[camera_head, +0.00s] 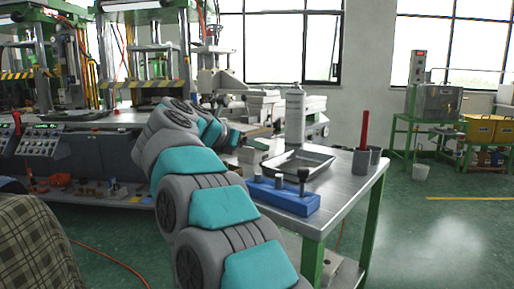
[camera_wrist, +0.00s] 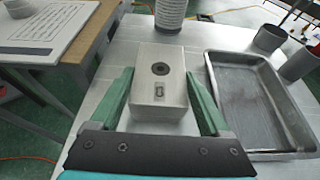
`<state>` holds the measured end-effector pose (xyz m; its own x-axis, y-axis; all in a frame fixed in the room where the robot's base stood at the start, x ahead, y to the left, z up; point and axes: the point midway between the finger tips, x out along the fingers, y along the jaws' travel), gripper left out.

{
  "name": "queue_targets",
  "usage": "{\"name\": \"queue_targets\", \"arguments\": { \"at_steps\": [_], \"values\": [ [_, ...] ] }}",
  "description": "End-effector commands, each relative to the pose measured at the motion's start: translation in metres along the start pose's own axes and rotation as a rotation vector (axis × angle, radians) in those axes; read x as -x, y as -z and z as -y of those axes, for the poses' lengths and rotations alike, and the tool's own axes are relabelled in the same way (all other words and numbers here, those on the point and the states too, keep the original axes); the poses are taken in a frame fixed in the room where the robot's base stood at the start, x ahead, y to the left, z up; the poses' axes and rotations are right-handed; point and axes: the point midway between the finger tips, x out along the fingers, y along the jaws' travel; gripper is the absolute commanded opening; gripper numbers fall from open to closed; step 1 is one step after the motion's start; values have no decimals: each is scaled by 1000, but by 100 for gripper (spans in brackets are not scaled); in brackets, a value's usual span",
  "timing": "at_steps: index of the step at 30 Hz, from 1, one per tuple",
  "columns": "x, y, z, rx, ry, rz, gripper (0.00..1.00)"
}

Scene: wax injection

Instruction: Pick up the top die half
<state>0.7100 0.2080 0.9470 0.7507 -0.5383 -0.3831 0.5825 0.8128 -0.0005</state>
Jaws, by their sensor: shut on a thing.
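The top die half (camera_wrist: 148,88) is a pale grey block with a dark round hole and a small slot in its upper face. It is in the middle of the wrist view, over the metal table. My gripper (camera_wrist: 160,76) has its green fingers along the block's left and right sides and is shut on it. I cannot tell whether the block is lifted or whether a lower half is beneath it. In the head view a grey block (camera_head: 252,153) shows at the table's left, partly behind my arm, which hides most of the gripper.
A metal tray (camera_wrist: 285,152) lies close to the right of the block. A blue holder (camera_head: 285,196) and a grey cup (camera_head: 361,163) with a red stick stand on the table (camera_head: 340,189). A ribbed white cylinder (camera_wrist: 171,14) stands beyond the block.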

Motion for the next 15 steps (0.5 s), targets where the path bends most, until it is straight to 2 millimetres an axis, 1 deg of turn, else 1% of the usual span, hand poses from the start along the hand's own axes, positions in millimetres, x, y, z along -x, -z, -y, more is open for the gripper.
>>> {"name": "queue_targets", "arguments": {
  "at_steps": [1,9,11,15],
  "values": [
    [0,0,0,0,0,0,39],
    [0,0,0,0,-1,0,9],
    [0,0,0,0,-1,1,3],
    [0,-1,0,0,-1,1,3]
  ]
}}
